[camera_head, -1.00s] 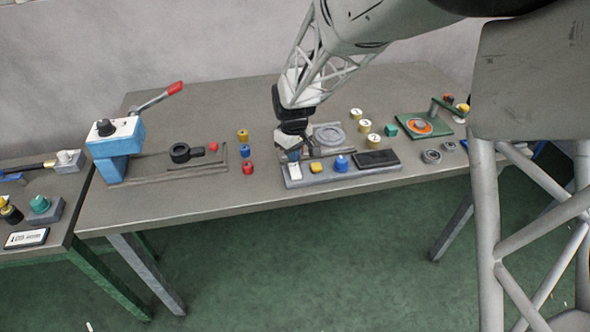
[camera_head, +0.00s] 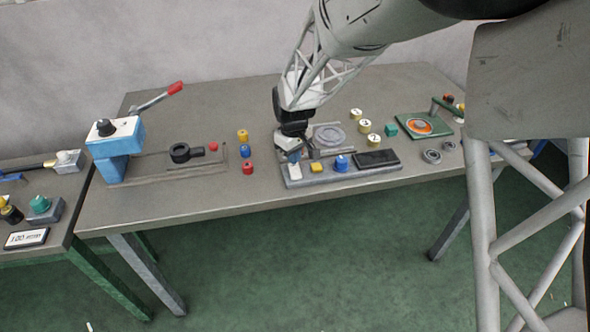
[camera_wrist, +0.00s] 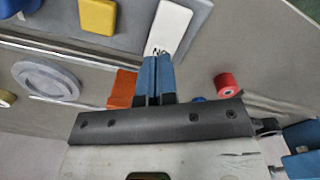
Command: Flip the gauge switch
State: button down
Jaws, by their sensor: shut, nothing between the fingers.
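A low grey panel (camera_head: 330,175) lies near the front edge of the table. It carries a white rocker-like piece (camera_head: 295,171), a yellow button (camera_head: 317,167), a blue knob (camera_head: 341,163) and a dark flat display (camera_head: 376,158). The white piece, with small dark marks at its near end, shows in the wrist view (camera_wrist: 170,25); I take it for the gauge switch. My gripper (camera_head: 291,157) is at the far end of the white piece. In the wrist view my blue fingertips (camera_wrist: 156,58) are shut together, overlapping its marked end. I cannot tell whether they touch it.
A round grey disc (camera_head: 328,135) lies behind the panel. Several small coloured cylinders stand nearby, including a red one (camera_head: 248,168) to the left. A blue lever press (camera_head: 117,150) is farther left. An orange block (camera_wrist: 122,86) shows beside my fingers.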

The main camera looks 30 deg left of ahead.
jog(key=shift+f, duration=0.95)
dwell(1.0)
jog(key=shift+r, duration=3.5)
